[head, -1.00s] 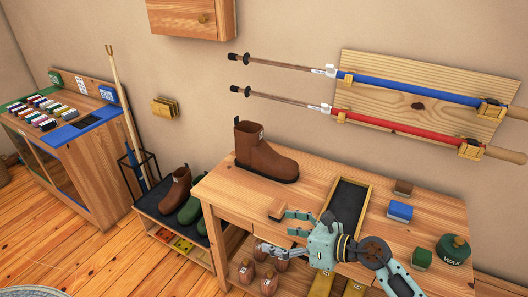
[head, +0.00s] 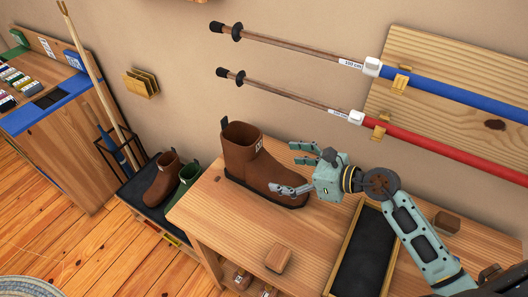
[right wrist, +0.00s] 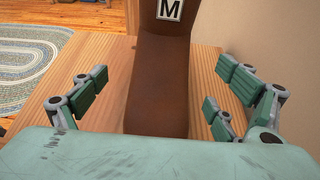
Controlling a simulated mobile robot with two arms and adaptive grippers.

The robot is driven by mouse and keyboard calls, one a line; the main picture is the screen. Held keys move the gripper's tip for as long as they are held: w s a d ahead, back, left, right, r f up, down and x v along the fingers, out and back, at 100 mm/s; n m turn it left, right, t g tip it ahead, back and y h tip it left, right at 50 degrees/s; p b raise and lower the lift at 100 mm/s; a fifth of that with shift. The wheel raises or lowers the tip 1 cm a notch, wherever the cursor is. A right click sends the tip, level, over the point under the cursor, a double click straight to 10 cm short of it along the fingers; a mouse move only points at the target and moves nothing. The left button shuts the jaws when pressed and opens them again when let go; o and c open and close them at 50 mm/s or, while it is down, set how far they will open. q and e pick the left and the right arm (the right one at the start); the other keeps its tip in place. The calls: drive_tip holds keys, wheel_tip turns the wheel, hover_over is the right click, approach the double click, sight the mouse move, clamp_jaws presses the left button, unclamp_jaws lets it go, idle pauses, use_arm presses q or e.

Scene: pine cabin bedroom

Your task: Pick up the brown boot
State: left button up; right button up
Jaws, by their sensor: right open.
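A brown boot (head: 252,165) stands upright on the wooden bench (head: 228,222), near its far left corner, with a white tag on its shaft. My right gripper (head: 287,168) is at the boot's toe, its fingers spread open on either side of the toe. In the right wrist view the boot (right wrist: 160,85) lies between the open fingers (right wrist: 160,98), with a visible gap on both sides, and its tag reads M. A second brown boot (head: 162,181) stands on the low rack at the left. My left gripper is not in view.
A wooden block (head: 279,259) and a black-lined tray (head: 362,258) lie on the bench. Blue (head: 455,97) and red (head: 440,148) poles hang on the wall behind. The bench just left of the block is clear.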

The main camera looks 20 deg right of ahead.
sight(267, 163)
drive_tip(key=shift+w+d, duration=0.15)
drive_tip(key=shift+w, duration=0.3)
drive_tip(key=shift+w+f, duration=0.15)
drive_tip(key=shift+w, duration=0.15)
drive_tip(key=shift+w+a+p, duration=0.35)
drive_tip(key=shift+a, duration=0.5)
drive_tip(key=x, duration=0.1)
drive_tip(key=p+x, duration=0.1)
drive_tip(key=x, duration=0.2)
drive_tip(key=shift+w+a+p, duration=0.2)
drive_tip(key=shift+a+p, duration=0.1)
drive_tip(key=shift+p, duration=0.05)
drive_tip(key=shift+w+a+f, duration=0.1)
drive_tip(key=shift+w+a, duration=0.2)
drive_tip(key=shift+a, duration=0.05)
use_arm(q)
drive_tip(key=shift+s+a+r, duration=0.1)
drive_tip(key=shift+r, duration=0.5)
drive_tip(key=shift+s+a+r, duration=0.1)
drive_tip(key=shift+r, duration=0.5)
use_arm(e)
drive_tip(key=c, duration=1.6)
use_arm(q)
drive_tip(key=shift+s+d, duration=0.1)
use_arm(e)
drive_tip(key=shift+c, duration=0.9)
